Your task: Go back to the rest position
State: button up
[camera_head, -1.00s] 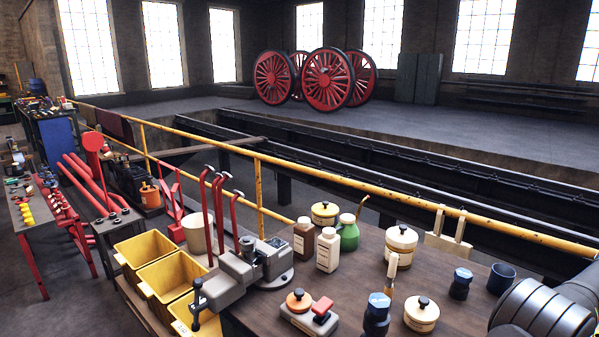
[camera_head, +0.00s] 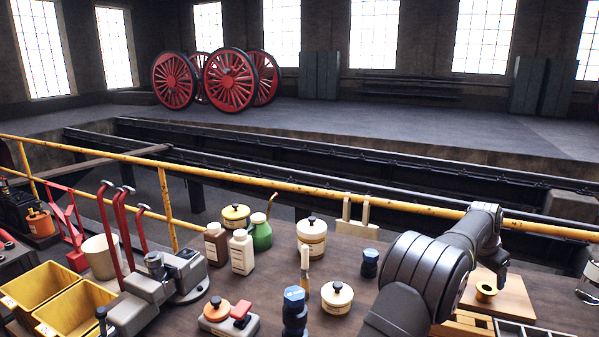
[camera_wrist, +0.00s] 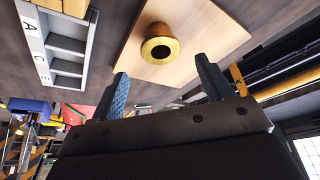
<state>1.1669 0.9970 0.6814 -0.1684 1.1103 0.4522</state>
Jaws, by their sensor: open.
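My gripper is open and empty in the wrist view (camera_wrist: 165,82), its two blue-grey fingers spread apart. A flanged brass bushing (camera_wrist: 160,45) stands on a pale wooden board (camera_wrist: 205,35) beyond the fingers, apart from them. In the head view my grey arm reaches in at the lower right, and its dark end is above the board (camera_head: 515,298). The bushing (camera_head: 486,291) shows just beside that end. The fingertips are not clear in the head view.
A compartment tray (camera_wrist: 62,45) lies beside the board. Jars, bottles and a blue-capped container (camera_head: 294,312) stand on the bench left of my arm. Yellow bins (camera_head: 45,290) are at the far left. A yellow railing (camera_head: 330,190) runs behind the bench.

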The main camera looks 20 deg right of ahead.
jog(key=x, duration=0.8)
jog(key=shift+f, duration=0.15)
jog(key=r, duration=0.5)
jog(key=shift+s+d, duration=0.1)
jog(key=shift+s, duration=0.2)
jog(key=s+a+r, duration=0.2)
jog(key=s+r, duration=0.5)
jog(key=s, duration=0.4)
jog(key=w+a+r+m, duration=0.1)
jog(key=w+a+r, duration=0.1)
jog(key=a, duration=0.8)
jog(key=w+a+r, duration=0.1)
jog(key=w+a, duration=0.1)
jog(key=a, duration=0.9)
jog(key=s+a+f, duration=0.1)
jog(key=s+a, duration=0.1)
jog(key=a, duration=0.7)
jog(key=s+a+f+m, duration=0.1)
jog(key=s+a+f, duration=0.1)
jog(key=a, duration=0.8)
jog(key=shift+a+g, duration=0.3)
jog(key=shift+g, duration=0.1)
jog(key=shift+r, duration=0.1)
